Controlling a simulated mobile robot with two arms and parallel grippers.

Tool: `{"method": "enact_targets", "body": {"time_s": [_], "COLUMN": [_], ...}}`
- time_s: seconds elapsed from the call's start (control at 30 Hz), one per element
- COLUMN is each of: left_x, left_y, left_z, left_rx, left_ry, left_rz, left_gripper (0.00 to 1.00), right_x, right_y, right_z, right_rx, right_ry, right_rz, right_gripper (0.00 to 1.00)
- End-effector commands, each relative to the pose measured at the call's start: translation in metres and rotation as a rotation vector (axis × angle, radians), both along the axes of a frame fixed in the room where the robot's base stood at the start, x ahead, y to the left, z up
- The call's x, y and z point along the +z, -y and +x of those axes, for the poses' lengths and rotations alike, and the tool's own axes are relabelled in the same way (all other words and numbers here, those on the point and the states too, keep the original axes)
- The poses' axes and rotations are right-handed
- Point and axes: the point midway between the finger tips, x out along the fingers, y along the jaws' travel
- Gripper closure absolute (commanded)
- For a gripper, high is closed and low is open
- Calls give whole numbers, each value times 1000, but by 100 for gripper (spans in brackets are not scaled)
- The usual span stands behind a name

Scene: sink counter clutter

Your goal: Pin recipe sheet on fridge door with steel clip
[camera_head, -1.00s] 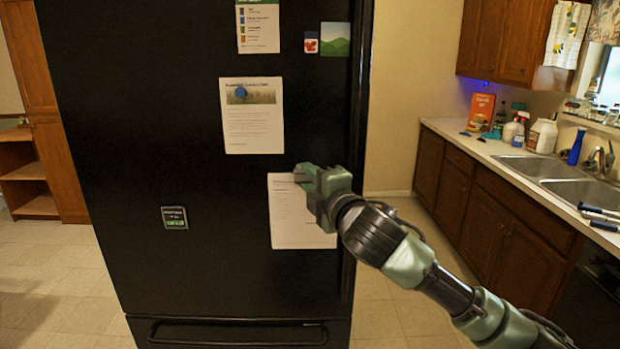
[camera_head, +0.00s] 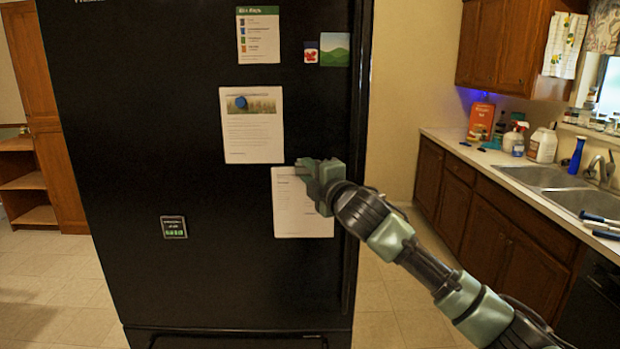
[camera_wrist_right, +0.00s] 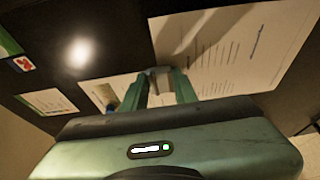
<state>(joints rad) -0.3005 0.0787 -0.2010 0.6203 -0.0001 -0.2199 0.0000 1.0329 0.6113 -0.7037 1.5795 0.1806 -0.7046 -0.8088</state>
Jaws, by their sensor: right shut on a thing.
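The recipe sheet (camera_head: 303,214) is white with a few lines of print. It hangs upright in front of the black fridge door (camera_head: 120,130), below a posted sheet. My right gripper (camera_head: 304,172) is at its top edge, shut on the small grey steel clip, which the fingers mostly hide in the head view. In the right wrist view the clip (camera_wrist_right: 157,71) shows between the fingertips at the edge of the recipe sheet (camera_wrist_right: 235,45). I cannot tell whether the clip touches the door. My left gripper is not in view.
A posted sheet (camera_head: 252,135) with a blue magnet (camera_head: 241,102) is just above. Higher are a list (camera_head: 258,38) and two picture magnets (camera_head: 335,50). A small dark magnet (camera_head: 173,227) is lower left. The sink counter (camera_head: 480,160) is at right.

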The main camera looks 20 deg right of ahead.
Motion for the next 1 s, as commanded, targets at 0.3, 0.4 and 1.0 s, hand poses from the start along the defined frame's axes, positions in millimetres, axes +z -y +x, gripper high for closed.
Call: {"method": "enact_targets", "body": {"time_s": [0.3,0.4,1.0], "left_x": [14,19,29], "left_y": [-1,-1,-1], "left_z": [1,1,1], "left_rx": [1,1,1], "left_ry": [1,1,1], "left_rz": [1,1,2], "left_gripper": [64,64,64], "right_x": [4,4,1], "right_y": [9,12,18], "right_z": [31,40,61], "right_rx": [-1,-2,0], "right_ry": [0,-1,1], "right_rz": [1,0,-1], "right_gripper": [100,100,100]}}
